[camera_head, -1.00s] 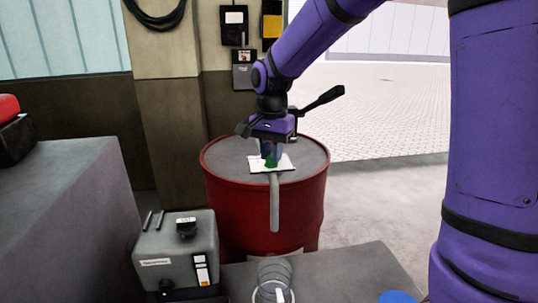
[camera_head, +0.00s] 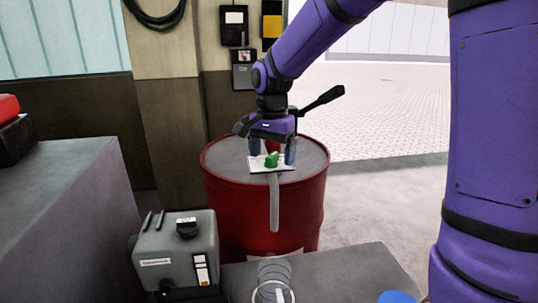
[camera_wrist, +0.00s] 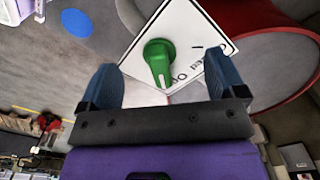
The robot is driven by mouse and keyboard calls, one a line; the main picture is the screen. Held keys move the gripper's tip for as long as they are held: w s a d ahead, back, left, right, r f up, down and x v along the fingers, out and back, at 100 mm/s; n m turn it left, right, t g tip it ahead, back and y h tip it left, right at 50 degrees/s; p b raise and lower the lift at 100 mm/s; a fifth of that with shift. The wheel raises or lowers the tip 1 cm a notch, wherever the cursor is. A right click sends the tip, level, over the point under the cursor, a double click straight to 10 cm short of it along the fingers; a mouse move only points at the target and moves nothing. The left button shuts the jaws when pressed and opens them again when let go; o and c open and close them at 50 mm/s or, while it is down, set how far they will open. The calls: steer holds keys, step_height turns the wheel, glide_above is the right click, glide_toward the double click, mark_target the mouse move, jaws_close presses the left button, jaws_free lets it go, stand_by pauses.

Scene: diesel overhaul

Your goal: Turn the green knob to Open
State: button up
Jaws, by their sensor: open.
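The green knob (camera_head: 271,159) sits on a white label plate (camera_head: 286,165) on top of a red drum (camera_head: 222,203). In the wrist view the knob (camera_wrist: 159,58) has a white pointer line toward the bottom of the picture. The plate (camera_wrist: 192,22) carries a short black tick and lettering, part of which reads "Op"; the rest is hidden or hard to read. My gripper (camera_head: 271,155) is over the drum with its blue fingers apart. In the wrist view my gripper (camera_wrist: 162,75) has one finger either side of the knob, with gaps, touching neither side.
A grey hose (camera_head: 274,205) hangs from the plate down the drum's front. A grey box (camera_head: 175,250) with a black cap stands at front left. A grey bench (camera_head: 70,200) is at left, and a blue disc (camera_head: 397,297) lies at front right.

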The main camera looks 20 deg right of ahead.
steer(key=shift+r, duration=3.5)
